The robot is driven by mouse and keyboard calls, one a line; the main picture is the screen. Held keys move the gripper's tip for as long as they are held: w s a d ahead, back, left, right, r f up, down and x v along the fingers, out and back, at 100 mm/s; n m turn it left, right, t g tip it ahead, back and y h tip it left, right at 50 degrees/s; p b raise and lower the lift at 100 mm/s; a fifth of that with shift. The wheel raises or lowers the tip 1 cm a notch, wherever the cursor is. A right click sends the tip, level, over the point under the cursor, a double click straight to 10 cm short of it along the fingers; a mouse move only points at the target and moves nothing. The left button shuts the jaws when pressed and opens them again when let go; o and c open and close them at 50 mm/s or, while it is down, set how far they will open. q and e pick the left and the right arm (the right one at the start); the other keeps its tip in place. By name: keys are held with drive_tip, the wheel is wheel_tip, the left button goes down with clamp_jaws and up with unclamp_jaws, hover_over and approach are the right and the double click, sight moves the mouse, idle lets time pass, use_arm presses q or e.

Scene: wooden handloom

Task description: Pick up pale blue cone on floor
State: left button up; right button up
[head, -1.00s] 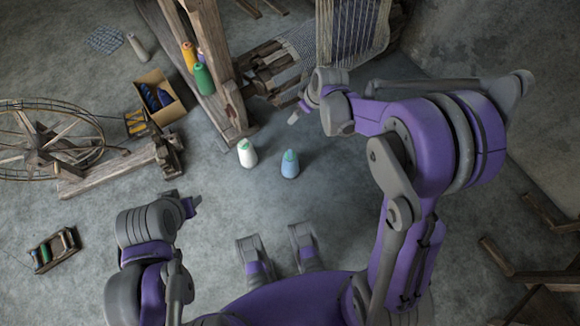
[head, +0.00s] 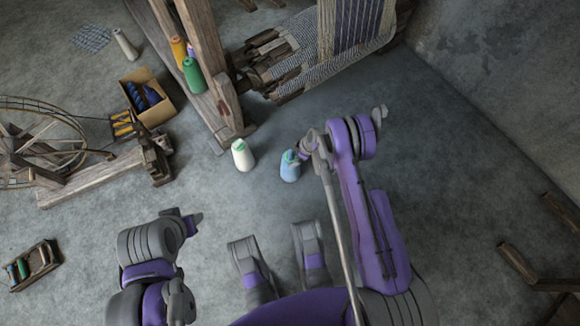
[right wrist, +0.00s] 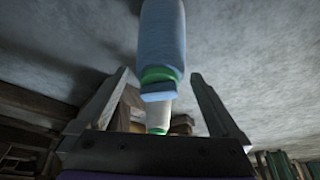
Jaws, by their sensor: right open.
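The pale blue cone (head: 290,172), with a green top, stands upright on the grey floor. My right gripper (head: 299,156) is beside its top on the right side in the head view. In the right wrist view the cone (right wrist: 162,40) appears upside down, between and beyond the open fingers of my right gripper (right wrist: 155,95). Whether the fingers touch it I cannot tell. My left gripper (head: 194,222) hangs at the lower left, away from the cone; its jaw gap is not clear.
A white cone (head: 242,155) with a green top stands close by on the left. The wooden loom (head: 222,100) rises behind. A cardboard box (head: 160,109) and a spinning wheel (head: 50,140) are further left.

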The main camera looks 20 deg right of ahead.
drive_tip(key=shift+b+x, duration=1.1)
drive_tip(key=shift+x, duration=2.5)
drive_tip(key=shift+w+a+r, duration=0.1)
drive_tip(key=shift+a, duration=0.1)
clamp_jaws()
